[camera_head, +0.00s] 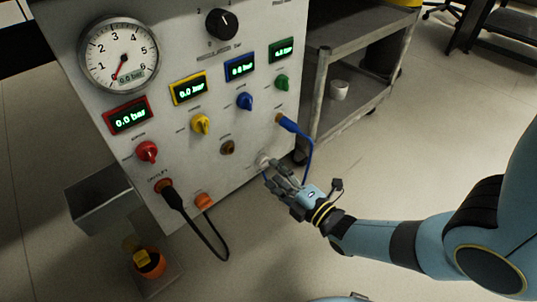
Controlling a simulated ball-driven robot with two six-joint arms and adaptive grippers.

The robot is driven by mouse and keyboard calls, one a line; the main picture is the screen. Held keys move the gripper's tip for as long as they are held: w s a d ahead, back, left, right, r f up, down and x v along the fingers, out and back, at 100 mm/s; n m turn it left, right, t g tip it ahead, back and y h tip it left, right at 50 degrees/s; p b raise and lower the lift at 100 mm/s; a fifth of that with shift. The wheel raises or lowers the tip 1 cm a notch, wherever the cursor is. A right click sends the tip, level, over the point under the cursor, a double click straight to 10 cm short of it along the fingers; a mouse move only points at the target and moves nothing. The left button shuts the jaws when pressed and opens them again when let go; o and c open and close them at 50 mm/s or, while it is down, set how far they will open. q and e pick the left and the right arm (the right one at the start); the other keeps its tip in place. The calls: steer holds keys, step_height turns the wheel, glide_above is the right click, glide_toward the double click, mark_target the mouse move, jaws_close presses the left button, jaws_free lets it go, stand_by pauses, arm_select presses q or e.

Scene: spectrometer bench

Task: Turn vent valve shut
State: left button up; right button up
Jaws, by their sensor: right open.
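The upright grey panel (185,40) carries a row of small valve knobs: red (147,152), yellow (200,124), blue (245,101) and green (282,82). Their labels are too small to read, so I cannot tell which is the vent valve. A pale fitting (262,159) low on the panel's right side is partly hidden by my right gripper. My right gripper (271,174) is open, its fingers pointing at this fitting. I cannot tell whether they touch it. My left gripper is not in view.
A round gauge (119,57) and a black regulator knob (222,23) sit higher up. A blue hose (309,150) hangs close behind my right gripper. A black hose (190,222) loops at the lower left. A metal cart (335,65) stands at right.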

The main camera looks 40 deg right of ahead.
steer(key=s, duration=0.8)
steer(key=shift+d, duration=0.3)
steer(key=shift+s, duration=0.15)
